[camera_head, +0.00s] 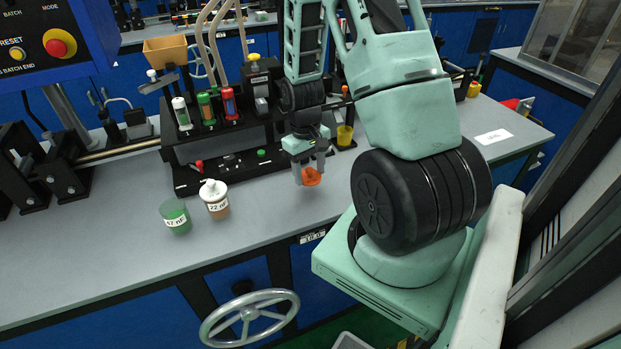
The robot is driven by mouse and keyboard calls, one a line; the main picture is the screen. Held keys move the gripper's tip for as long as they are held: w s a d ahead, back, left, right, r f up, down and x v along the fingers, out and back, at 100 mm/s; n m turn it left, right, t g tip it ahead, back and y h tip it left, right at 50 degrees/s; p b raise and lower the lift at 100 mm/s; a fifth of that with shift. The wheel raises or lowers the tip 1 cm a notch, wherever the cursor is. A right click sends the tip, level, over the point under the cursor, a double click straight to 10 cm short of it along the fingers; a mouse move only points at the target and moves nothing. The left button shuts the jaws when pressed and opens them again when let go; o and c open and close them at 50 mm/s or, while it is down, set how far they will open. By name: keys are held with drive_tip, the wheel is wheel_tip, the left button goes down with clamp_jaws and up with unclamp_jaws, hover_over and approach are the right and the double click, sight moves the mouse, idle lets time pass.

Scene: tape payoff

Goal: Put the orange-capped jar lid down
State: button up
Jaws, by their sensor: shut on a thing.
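The orange lid (312,177) is a small round piece held between the fingertips of my gripper (309,171). My gripper points down and is shut on the lid, over the grey bench top (270,215) in front of the black rack. I cannot tell whether the lid touches the bench or hangs just above it. A jar with brownish contents, a white top and a "22 nF" label (215,199) stands to the left of the gripper. A green jar labelled "47 nF" (175,217) stands left of that.
The black rack (225,150) with green, red and white-capped tubes stands behind the jars. A grey handwheel (249,318) is below the bench's front edge. The bench is clear between the jars and my gripper.

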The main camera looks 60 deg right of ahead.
sight(309, 178)
drive_tip(key=shift+f, duration=1.6)
drive_tip(key=shift+f, duration=0.1)
drive_tip(key=shift+f, duration=0.15)
drive_tip(key=o, duration=1)
drive_tip(key=shift+c, duration=0.2)
